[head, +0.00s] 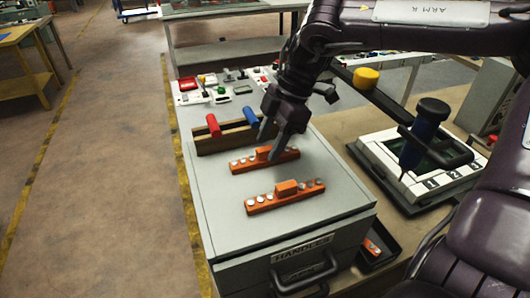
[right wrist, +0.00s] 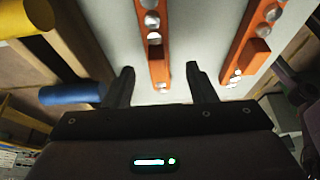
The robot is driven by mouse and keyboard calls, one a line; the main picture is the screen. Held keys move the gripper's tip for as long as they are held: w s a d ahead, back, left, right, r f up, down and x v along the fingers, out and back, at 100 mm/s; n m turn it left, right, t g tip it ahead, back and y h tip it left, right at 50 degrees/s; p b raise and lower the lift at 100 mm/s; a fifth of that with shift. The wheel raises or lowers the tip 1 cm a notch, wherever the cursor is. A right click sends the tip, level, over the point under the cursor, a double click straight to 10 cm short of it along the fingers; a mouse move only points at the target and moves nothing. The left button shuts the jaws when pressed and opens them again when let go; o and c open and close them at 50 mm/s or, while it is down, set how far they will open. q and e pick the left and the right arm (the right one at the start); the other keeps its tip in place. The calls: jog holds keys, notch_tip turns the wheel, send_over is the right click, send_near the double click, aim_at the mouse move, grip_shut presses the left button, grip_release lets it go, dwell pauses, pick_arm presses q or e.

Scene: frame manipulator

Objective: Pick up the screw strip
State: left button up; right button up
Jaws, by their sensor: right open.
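Two orange screw strips with silver screws lie on the grey cabinet top in the head view. The far strip (head: 264,160) is just below my right gripper (head: 271,145); the near strip (head: 285,197) is closer to the cabinet's front. In the right wrist view, the open fingers of my right gripper (right wrist: 160,80) stand on either side of one end of a strip (right wrist: 156,45), with gaps on both sides and nothing gripped. The other strip (right wrist: 252,48) is right of the fingers. My left gripper is not in view.
A wooden holder (head: 205,143) with a red handle (head: 213,124) and a blue handle (head: 250,116) stands behind the strips. Small parts lie farther back on the cabinet (head: 225,220). A numbered tray (head: 425,165) and a blue-handled tool (head: 422,135) are at right.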

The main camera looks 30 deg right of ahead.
aim_at(265, 156)
jog(key=x, duration=0.2)
jog(key=shift+w+a+f, duration=0.15)
jog(key=shift+w+f, duration=0.05)
jog(key=c, duration=0.6)
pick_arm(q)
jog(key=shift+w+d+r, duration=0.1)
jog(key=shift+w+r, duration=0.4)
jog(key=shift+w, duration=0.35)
pick_arm(e)
jog(key=c, duration=0.5)
